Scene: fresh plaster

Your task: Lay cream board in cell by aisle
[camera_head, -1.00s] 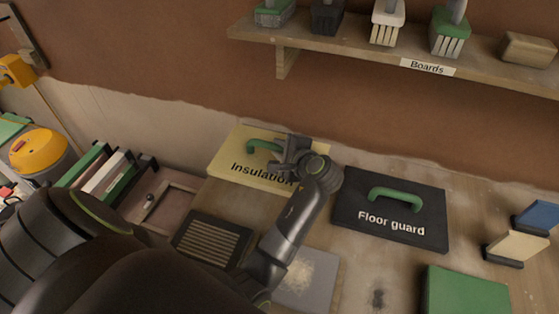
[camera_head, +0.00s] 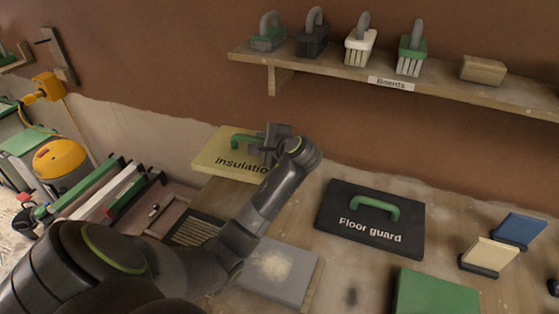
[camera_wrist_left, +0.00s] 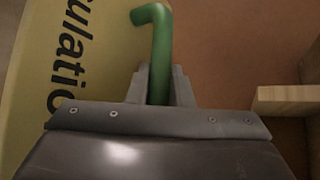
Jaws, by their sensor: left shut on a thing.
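The cream board (camera_head: 208,153), marked "Insulation", is at the back left of the worktop in the head view, against the wall. Its green handle (camera_head: 240,139) stands up from its face. My left gripper (camera_head: 264,145) is at the right end of this handle. In the left wrist view the gripper fingers (camera_wrist_left: 158,86) are shut on the green handle (camera_wrist_left: 153,16), with the cream board (camera_wrist_left: 40,60) at the left. I cannot tell whether the board touches the worktop. A rack (camera_head: 157,178) with green and white boards in upright cells stands at the left. My right gripper is not in view.
A black "Floor guard" board (camera_head: 340,205) lies right of my left arm. A grey board (camera_head: 290,285) and green board (camera_head: 435,295) are nearer. Cream (camera_head: 490,254) and blue (camera_head: 520,229) blocks stand right. A shelf (camera_head: 450,97) with brushes overhangs. A yellow-topped machine (camera_head: 60,158) stands far left.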

